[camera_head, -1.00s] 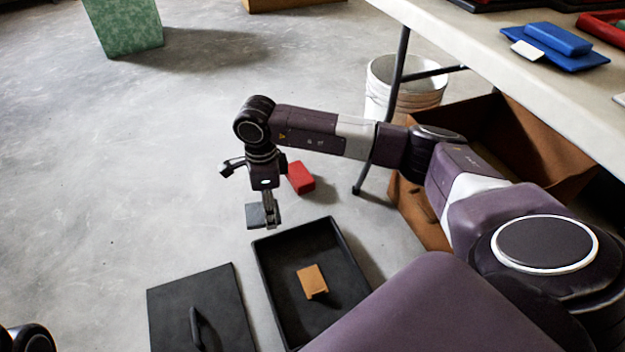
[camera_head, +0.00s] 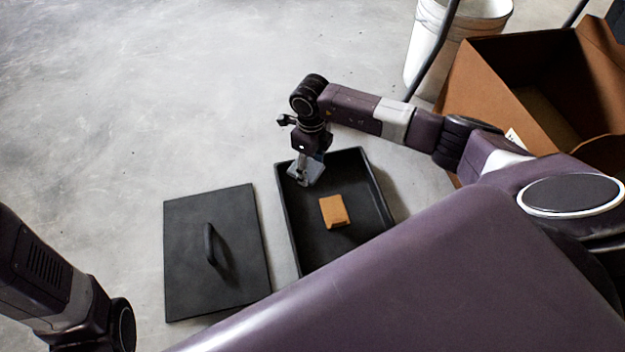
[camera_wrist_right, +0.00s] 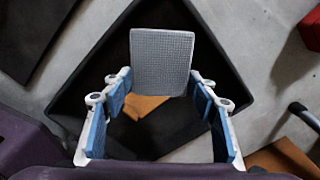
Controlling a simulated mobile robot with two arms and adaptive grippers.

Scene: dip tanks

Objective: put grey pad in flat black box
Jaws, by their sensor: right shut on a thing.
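The grey pad (camera_head: 314,170) is held by my right gripper (camera_head: 302,180) over the far left end of the flat black box (camera_head: 374,190). In the right wrist view the textured grey pad (camera_wrist_right: 162,62) stands out beyond the blue-lined fingers of my right gripper (camera_wrist_right: 163,95), above the dark box (camera_wrist_right: 225,60). I cannot tell whether the pad touches the box floor. A tan-orange block (camera_head: 334,211) lies inside the box, partly hidden behind the pad in the wrist view. My left arm shows at lower left, but its gripper is out of view.
A black lid (camera_head: 190,250) with a handle lies on the floor left of the box. An open cardboard box (camera_head: 500,90) and a white bucket (camera_head: 425,45) stand at the right. A red block (camera_wrist_right: 312,28) shows in the wrist view. The floor at left is clear.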

